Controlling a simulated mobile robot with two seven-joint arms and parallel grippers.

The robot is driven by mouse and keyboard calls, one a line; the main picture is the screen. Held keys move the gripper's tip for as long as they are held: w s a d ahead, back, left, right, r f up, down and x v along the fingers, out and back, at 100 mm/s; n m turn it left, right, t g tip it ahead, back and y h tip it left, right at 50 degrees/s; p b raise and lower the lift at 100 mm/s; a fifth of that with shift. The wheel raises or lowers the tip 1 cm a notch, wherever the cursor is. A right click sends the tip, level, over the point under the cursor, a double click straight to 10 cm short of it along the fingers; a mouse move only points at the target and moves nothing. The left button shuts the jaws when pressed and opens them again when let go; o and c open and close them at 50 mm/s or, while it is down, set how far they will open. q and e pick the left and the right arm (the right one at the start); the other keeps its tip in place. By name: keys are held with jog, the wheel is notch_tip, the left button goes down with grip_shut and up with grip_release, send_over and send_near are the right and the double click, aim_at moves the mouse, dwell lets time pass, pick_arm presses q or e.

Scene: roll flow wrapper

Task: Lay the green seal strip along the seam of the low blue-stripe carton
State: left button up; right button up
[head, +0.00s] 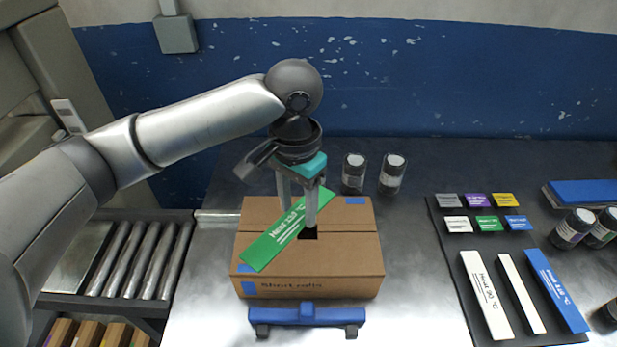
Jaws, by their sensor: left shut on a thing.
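The low blue-stripe carton (340,265) stands on the metal table in the middle of the head view, with blue marks on its top and front. Its seam runs left to right across the top. My left gripper (301,222) is above the carton, shut on the green seal strip (272,243). The strip lies diagonally over the carton top, its lower left end near the carton's left edge, at an angle to the seam. I cannot tell whether it touches the carton. Part of the strip is hidden by the fingers. My right gripper is not in view.
A blue clamp-like fixture (307,315) stands before the carton. Two dark jars (354,173) (392,174) stand behind it. At right, a dark mat (451,290) bears small coloured tags and long white and blue strips. More jars (572,229) stand beyond it. A roller conveyor (150,262) is at left.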

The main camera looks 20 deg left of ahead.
pick_arm(q)
jog(key=w+m+p, duration=0.1)
jog(key=m+p, duration=0.1)
jog(key=w+d+f+m+p, duration=0.1)
jog(key=w+m+p, duration=0.1)
jog(key=m+p, duration=0.1)
jog(key=w+m+p, duration=0.2)
jog(key=m, duration=0.1)
jog(key=shift+w+d+f+p, duration=0.15)
jog(key=shift+d+f+p, duration=0.15)
jog(key=shift+f, duration=0.05)
jog(key=shift+w+f+m+p, duration=0.35)
jog(key=shift+f+m+p, duration=0.25)
jog(key=shift+m, duration=0.4)
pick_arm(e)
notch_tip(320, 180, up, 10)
pick_arm(q)
jog(key=shift+f, duration=0.15)
notch_tip(320, 180, down, 8)
jog(key=b, duration=0.7)
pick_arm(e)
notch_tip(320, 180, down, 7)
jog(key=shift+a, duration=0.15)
pick_arm(q)
jog(key=shift+p, duration=0.35)
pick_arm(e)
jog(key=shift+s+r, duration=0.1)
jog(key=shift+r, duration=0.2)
